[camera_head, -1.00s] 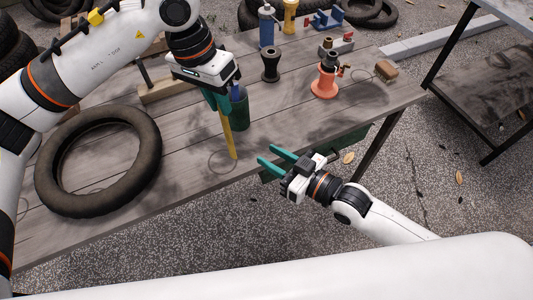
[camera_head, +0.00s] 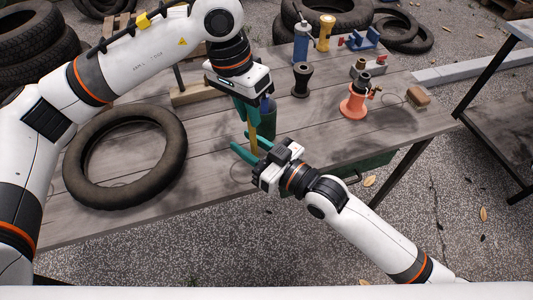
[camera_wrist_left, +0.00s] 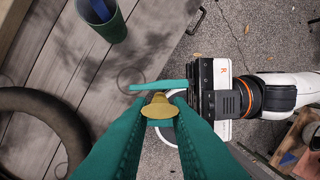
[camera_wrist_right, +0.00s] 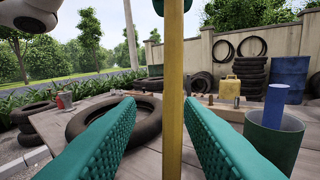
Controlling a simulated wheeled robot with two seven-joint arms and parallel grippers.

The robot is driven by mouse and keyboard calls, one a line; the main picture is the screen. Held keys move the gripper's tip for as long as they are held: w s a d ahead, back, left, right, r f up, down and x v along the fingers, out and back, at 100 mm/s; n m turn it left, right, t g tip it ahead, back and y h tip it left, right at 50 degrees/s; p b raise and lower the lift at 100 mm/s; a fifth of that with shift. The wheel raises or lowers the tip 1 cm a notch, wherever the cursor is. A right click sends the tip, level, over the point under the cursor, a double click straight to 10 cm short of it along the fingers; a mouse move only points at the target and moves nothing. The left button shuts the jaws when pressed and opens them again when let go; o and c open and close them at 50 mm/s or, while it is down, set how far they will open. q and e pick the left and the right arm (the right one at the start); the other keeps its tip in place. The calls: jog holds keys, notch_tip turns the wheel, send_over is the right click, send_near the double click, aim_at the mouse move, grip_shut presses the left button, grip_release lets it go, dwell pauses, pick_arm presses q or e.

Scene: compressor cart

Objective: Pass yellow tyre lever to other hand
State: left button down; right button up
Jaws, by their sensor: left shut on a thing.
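The yellow tyre lever (camera_head: 254,140) hangs upright over the bench's front part, its upper end in my left gripper (camera_head: 249,106). In the left wrist view the teal fingers are shut on the lever (camera_wrist_left: 159,107), seen end-on. My right gripper (camera_head: 247,148) is below the left one, its fingers pointing at the lever's lower part. In the right wrist view the right gripper (camera_wrist_right: 160,105) is open, and the lever (camera_wrist_right: 173,90) stands upright in the gap between its fingers. The fingers look apart from it. The lever's bottom end is hidden in the head view.
A green cup (camera_head: 268,125) with a blue object stands just behind the lever. A tyre (camera_head: 80,165) lies on the bench at left. An orange jack-like item (camera_head: 354,106), a black spool-shaped part (camera_head: 301,80) and a brush (camera_head: 418,97) stand further right. The bench's front edge is close below.

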jog(key=shift+x, duration=0.8)
jog(key=shift+c, duration=0.5)
grip_shut()
pick_arm(q)
jog(key=c, duration=1.3)
grip_release()
jog(key=shift+o, duration=0.2)
